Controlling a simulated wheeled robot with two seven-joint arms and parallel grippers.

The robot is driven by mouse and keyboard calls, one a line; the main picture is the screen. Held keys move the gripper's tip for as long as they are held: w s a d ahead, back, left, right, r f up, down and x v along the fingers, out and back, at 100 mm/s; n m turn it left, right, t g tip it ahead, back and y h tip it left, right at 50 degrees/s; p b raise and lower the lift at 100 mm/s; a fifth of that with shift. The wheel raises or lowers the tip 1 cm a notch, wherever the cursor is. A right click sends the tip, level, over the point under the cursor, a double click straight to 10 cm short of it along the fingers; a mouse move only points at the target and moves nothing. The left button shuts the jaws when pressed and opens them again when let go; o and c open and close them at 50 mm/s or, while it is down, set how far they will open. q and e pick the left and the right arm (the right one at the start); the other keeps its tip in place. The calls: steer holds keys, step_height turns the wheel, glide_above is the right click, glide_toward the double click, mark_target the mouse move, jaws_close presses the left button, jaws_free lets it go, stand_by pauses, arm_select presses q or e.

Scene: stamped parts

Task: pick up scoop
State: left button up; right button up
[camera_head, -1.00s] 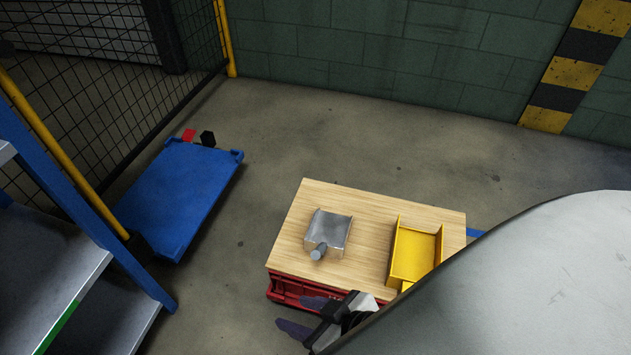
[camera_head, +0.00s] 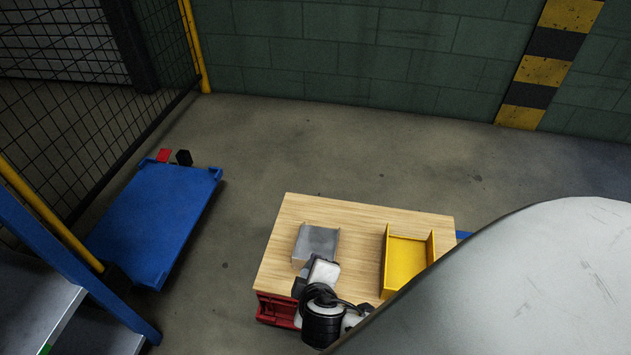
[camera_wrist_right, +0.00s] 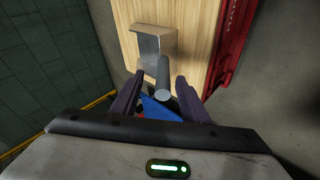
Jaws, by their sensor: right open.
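The metal scoop (camera_head: 317,243) lies on the wooden top of a small table, towards its left side. In the head view my right wrist hides its handle. In the right wrist view the scoop's pan (camera_wrist_right: 150,43) and its round grey handle (camera_wrist_right: 163,82) show, with the handle pointing towards my gripper. My right gripper (camera_wrist_right: 163,88) is open, its two dark fingers on either side of the handle's end. I cannot tell whether they touch it. My left gripper is not in view.
A yellow bin (camera_head: 408,262) stands on the wooden top (camera_head: 360,222) right of the scoop. Red crates (camera_head: 275,308) support the top. A blue platform cart (camera_head: 155,220) stands at left by a mesh fence. Open floor lies behind the table.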

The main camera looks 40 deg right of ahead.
steer(key=b+x, duration=0.1)
steer(key=x, duration=0.2)
steer(key=b+x, duration=0.1)
steer(key=shift+w+a+f+b, duration=0.15)
steer(key=shift+a+f+b, duration=0.1)
steer(key=shift+f+b, duration=0.15)
steer(key=shift+w+d+f, duration=0.15)
steer(key=shift+w+f, duration=0.05)
steer(key=shift+w, duration=0.05)
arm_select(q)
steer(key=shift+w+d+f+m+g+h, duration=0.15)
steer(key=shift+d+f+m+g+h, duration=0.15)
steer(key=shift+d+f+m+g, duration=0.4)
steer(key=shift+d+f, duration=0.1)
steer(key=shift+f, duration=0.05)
arm_select(e)
jaws_close()
